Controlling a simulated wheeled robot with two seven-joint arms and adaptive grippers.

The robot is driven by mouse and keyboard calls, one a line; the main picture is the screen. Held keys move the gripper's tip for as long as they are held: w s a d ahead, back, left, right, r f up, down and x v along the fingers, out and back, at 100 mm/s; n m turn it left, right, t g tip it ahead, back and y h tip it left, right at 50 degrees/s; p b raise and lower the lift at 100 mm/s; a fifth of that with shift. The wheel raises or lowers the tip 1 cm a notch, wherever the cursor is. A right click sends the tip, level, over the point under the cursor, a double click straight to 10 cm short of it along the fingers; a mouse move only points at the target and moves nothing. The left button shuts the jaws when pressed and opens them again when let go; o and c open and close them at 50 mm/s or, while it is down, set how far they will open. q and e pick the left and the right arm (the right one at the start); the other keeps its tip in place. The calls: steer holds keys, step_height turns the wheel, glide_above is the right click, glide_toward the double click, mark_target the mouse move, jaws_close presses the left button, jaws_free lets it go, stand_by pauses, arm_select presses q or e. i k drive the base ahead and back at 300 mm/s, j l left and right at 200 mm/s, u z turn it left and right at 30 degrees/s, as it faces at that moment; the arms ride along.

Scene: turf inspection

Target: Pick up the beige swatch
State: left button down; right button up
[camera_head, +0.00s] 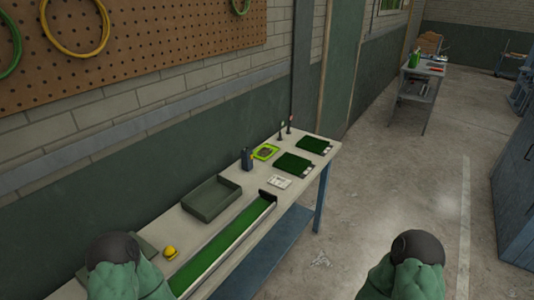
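I cannot clearly make out a beige swatch. A pale off-white card (279,182) with faint dark marks lies flat on the workbench (308,190), but I cannot tell if it is a swatch. A lime-edged dish (266,152) with a brownish filling lies behind it. Two green turf squares, one nearer (291,163) and one farther (313,145), lie toward the far end, with small pale tags at their right edges. Green and dark parts of my two arms show at the bottom edge. Neither gripper is in view.
A long tray with green turf (222,246) runs along the bench front. A grey-green open tray (211,201), a yellow round object (170,252) and a dark blue container (247,159) stand along the bench. The floor (400,195) to the right is mostly clear, with a blue cabinet beyond.

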mark_target(265, 151)
steer(key=u, duration=0.95)
steer(key=i+l+u, duration=0.1)
steer(key=l+u, duration=0.85)
steer(key=l, duration=0.2)
steer(key=k+l+u, duration=0.15)
steer(key=l+u, duration=0.35)
steer(key=k+l+u, duration=0.25)
steer(key=l+u, duration=0.25)
